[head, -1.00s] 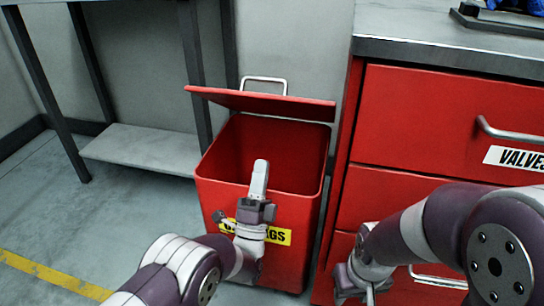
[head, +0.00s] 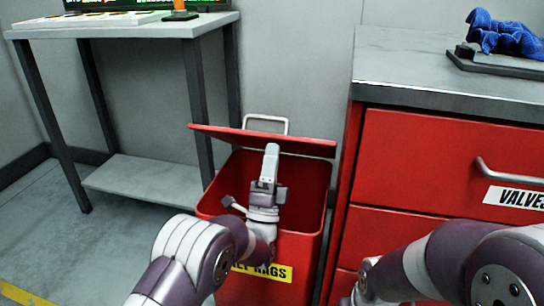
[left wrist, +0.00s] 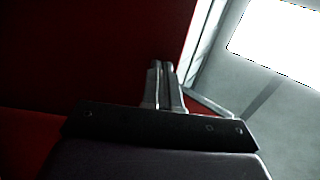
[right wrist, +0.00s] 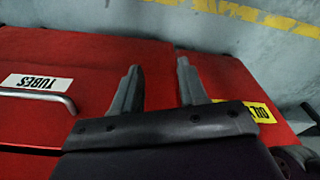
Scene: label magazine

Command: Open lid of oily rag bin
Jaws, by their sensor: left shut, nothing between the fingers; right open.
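The red oily rag bin (head: 305,257) stands on the floor left of the red cabinet, with a yellow label on its front. Its red lid (head: 310,147) is raised at the back, tilted up, with a metal handle (head: 266,125) behind its upper edge. My left gripper (head: 271,150) is shut and empty, pointing up over the bin's opening, in front of the lid; I cannot tell whether it touches. In the left wrist view its closed fingers (left wrist: 160,70) are in front of a dark red surface. My right gripper (right wrist: 157,75) is open and empty, facing the bin and cabinet fronts.
The red drawer cabinet (head: 425,160) stands close on the right of the bin, with a blue rag (head: 495,32) on a dark tray on top. A grey table (head: 130,27) with a lower shelf stands to the left. Open floor lies at the front left.

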